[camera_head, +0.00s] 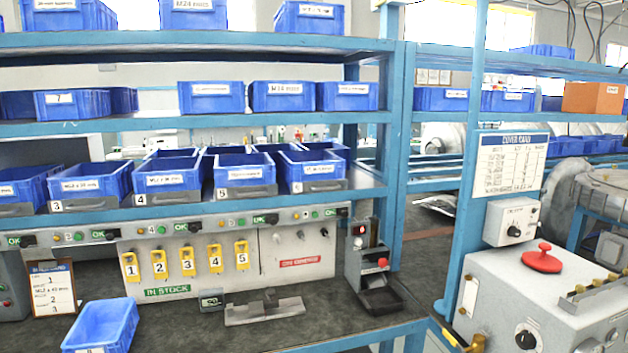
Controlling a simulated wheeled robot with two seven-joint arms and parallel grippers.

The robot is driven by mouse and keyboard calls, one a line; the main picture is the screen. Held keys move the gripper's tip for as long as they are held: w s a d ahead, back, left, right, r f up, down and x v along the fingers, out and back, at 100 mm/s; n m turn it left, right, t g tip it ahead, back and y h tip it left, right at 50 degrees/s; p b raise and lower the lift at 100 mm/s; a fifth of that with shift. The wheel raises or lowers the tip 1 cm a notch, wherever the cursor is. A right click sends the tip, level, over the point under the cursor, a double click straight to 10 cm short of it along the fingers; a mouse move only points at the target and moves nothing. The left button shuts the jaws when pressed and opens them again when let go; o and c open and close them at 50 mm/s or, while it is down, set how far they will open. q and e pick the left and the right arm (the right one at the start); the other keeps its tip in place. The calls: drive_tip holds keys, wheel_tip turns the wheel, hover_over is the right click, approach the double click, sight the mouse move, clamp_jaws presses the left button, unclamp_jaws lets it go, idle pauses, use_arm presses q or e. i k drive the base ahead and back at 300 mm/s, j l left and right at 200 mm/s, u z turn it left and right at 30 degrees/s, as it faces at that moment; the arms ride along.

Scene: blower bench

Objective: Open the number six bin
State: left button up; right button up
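The number six bin (317,170) is a blue bin at the right end of the lower shelf. It rests on a grey base with a small number plate, apparently a 6, at its front left corner. A white text label is on its front, too small to read surely. Its open top shows a dark inside; the contents cannot be made out. Neither of my grippers is in view.
Bins numbered 3 (90,184), 4 (167,178) and 5 (245,173) stand left of it on the blue shelf (180,209). A loose blue bin (104,325) sits on the bench. A small black-and-grey device (368,265) stands below right.

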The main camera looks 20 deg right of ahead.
sight(315, 171)
drive_tip(key=i+l, duration=0.3)
drive_tip(key=i, duration=0.15)
drive_tip(key=i+l, duration=0.3)
drive_tip(key=i, duration=0.2)
